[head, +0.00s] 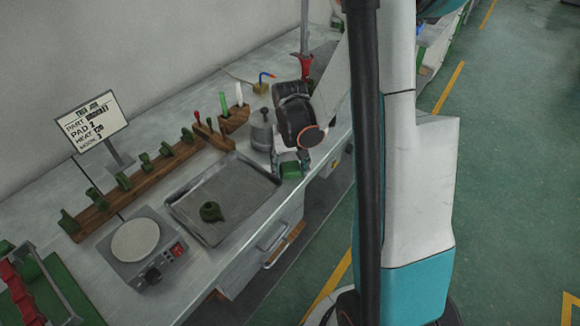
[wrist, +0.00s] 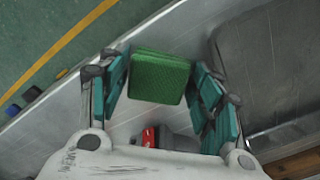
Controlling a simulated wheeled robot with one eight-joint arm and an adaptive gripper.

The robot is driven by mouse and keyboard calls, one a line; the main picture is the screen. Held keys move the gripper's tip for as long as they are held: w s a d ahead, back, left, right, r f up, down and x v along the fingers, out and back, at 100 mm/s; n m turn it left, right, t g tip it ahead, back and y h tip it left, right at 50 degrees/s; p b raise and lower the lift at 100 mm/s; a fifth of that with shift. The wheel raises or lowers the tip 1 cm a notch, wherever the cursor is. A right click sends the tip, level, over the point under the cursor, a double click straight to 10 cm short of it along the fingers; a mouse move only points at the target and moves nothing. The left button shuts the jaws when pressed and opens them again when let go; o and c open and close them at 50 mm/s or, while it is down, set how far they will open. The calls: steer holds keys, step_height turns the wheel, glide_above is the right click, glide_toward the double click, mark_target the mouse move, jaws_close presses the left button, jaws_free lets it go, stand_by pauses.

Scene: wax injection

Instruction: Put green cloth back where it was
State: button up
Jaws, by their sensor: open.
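The green cloth (wrist: 160,78) is a folded square pad with a ribbed weave. In the wrist view it lies between the two teal fingers of my gripper (wrist: 162,95), which are spread open with a gap on either side. In the head view the cloth (head: 290,170) is a small green patch under my gripper (head: 287,159), near the bench's front edge, right of the metal tray. My wrist hides part of that spot. Whether a finger touches the cloth cannot be told.
The metal tray (head: 183,205) holds a green ring-like piece (head: 210,211). A grey pot (head: 262,130) stands close behind my gripper. A hot plate (head: 135,241), a wooden rack (head: 140,182) of green pieces and a sign (head: 93,122) are further left. A red-and-black item (wrist: 150,137) shows below the cloth.

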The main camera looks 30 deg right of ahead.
mark_target(290, 167)
step_height(290, 167, up, 12)
steer(key=p, duration=0.4)
steer(key=shift+r, duration=0.1)
stand_by(0.4)
